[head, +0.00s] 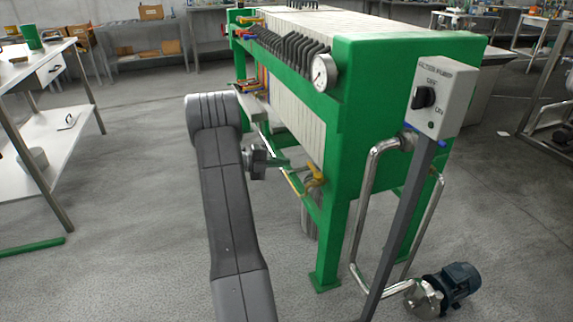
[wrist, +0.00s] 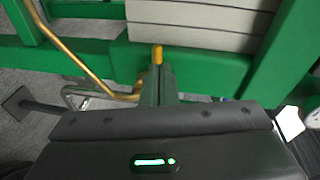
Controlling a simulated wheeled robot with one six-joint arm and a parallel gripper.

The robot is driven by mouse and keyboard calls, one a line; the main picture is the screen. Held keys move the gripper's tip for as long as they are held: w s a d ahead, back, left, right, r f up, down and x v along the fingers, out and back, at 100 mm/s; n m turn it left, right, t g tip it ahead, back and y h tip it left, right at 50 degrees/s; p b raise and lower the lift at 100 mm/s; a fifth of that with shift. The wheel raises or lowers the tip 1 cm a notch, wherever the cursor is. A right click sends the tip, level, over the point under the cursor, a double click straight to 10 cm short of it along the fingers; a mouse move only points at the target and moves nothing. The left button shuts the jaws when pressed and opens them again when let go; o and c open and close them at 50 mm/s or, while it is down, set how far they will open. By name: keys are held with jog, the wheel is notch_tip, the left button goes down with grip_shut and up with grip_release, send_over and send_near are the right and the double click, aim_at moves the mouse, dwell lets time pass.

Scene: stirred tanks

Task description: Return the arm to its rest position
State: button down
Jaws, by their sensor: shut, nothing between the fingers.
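My arm (head: 227,200) rises from the bottom of the head view and bends over at its dark elbow. My gripper shows in the wrist view (wrist: 160,82), with its fingers together and nothing held. It points at the green frame of the filter press (head: 345,150). A yellow handle (wrist: 157,54) shows just beyond the fingertips; I cannot tell whether they touch it. In the head view a yellow valve handle (head: 315,178) sits on the press's lower side, right of my wrist.
A switch box (head: 443,97) on a grey post stands at the right front. Bent steel pipes and a pump (head: 455,285) are near the floor. A white table (head: 45,120) is on the left. Floor between the table and my arm is clear.

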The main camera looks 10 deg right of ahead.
jog(key=w+a+r+p, duration=0.1)
jog(key=w+a, duration=0.3)
jog(key=a, duration=0.2)
jog(key=shift+w, duration=0.15)
